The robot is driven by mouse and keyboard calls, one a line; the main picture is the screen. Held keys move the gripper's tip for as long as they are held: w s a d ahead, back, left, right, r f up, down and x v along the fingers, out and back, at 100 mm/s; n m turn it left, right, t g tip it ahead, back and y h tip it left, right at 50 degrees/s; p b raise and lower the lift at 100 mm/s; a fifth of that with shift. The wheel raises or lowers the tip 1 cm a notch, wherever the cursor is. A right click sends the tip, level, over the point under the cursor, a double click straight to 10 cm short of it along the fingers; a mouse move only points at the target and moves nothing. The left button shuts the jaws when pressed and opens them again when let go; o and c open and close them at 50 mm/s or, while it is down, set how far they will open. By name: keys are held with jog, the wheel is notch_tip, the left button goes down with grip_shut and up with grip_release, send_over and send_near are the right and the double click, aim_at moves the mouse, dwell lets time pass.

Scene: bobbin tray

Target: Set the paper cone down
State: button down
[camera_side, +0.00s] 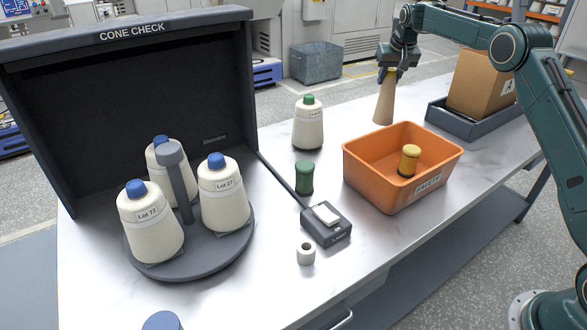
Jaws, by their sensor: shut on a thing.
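The paper cone (385,101) is a slim tan cone, wide end down. It hangs upright in my gripper (389,76), which is shut on its narrow top. The cone is in the air, and in this view its lower end shows just above the back rim of the orange bin (361,178). I cannot tell exactly how high it is or whether it is over the bin or behind it. A yellow bobbin (409,160) stands inside the bin.
A dark booth (120,75) holds a turntable (205,262) with several blue-topped yarn cones. A green-topped cone (308,125), green bobbin (304,177), label printer (326,224) and white roll (306,254) stand mid-table. A carton (478,85) sits in a grey tray (455,122) at right.

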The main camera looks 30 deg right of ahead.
aim_at(387, 89)
jog(key=shift+f, duration=4.15)
jog(key=c, duration=1)
grip_release()
jog(key=v, duration=1.1)
jog(key=shift+s+a+r, duration=0.1)
jog(key=shift+s+r, duration=0.15)
jog(key=shift+r, duration=0.35)
